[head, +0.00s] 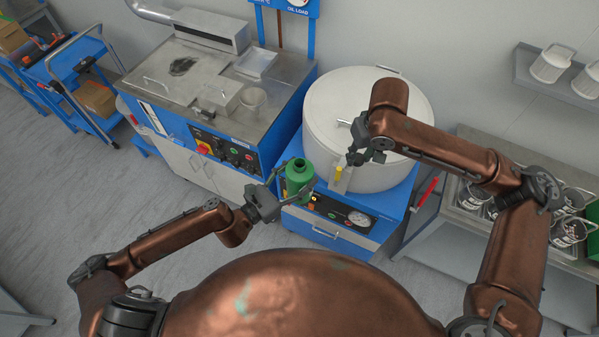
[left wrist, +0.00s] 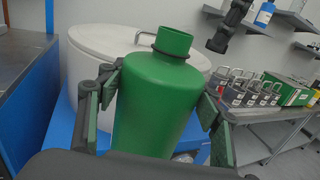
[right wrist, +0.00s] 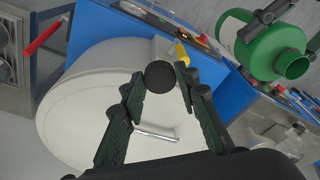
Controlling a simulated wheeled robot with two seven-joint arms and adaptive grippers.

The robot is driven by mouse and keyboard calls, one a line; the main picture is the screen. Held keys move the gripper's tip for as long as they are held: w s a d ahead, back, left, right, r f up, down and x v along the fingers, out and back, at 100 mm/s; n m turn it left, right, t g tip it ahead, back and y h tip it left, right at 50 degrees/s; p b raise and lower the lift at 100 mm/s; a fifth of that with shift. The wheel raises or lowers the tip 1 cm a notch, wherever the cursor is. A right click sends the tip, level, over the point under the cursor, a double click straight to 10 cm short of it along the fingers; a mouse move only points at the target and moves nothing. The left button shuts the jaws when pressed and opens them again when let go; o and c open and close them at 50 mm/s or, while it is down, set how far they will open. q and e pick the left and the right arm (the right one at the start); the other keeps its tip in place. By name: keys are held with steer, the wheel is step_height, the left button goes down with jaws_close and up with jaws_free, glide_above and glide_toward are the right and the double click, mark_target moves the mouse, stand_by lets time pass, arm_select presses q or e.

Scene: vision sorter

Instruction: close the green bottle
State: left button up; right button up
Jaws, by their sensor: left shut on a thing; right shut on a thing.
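The green bottle (head: 298,178) is upright with an open, uncapped neck. In the left wrist view the bottle (left wrist: 158,105) stands between the fingers of my left gripper (left wrist: 160,88), which is shut on its body. My right gripper (right wrist: 160,78) is shut on a small round black cap (right wrist: 160,74), held at the fingertips. In the head view my right gripper (head: 352,160) is to the right of the bottle and apart from it. The bottle's open mouth (right wrist: 293,67) shows at the right of the right wrist view. The cap is too small to make out clearly in the head view.
A large white round vessel (head: 330,100) on a blue base (head: 335,228) stands right behind the bottle and grippers. A yellow-topped handle (head: 339,174) is close to my right gripper. A steel-topped machine (head: 190,80) stands left; a bench with metal cans (head: 568,232) stands right.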

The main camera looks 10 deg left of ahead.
mark_target(300, 164)
steer(key=s+a+r+n, duration=0.1)
steer(key=a+r+n, duration=0.1)
steer(key=a, duration=0.3)
steer(key=s+a+r+n, duration=0.1)
steer(key=a+r+n, duration=0.2)
steer(key=a, duration=0.2)
steer(key=s+a+r+n, duration=0.1)
steer(key=a+r+n, duration=0.1)
steer(key=a, duration=0.3)
steer(key=shift+s+a+r+g+y, duration=0.2)
steer(key=shift+a+r+g+y, duration=0.2)
steer(key=shift+r, duration=0.1)
steer(key=shift+s+a+r+n, duration=0.15)
steer(key=shift+a+n, duration=0.1)
steer(key=shift+n, duration=0.15)
steer(key=shift+f, duration=2)
steer(key=shift+s+d, duration=0.1)
steer(key=shift+f, duration=0.9)
steer(key=shift+f, duration=0.55)
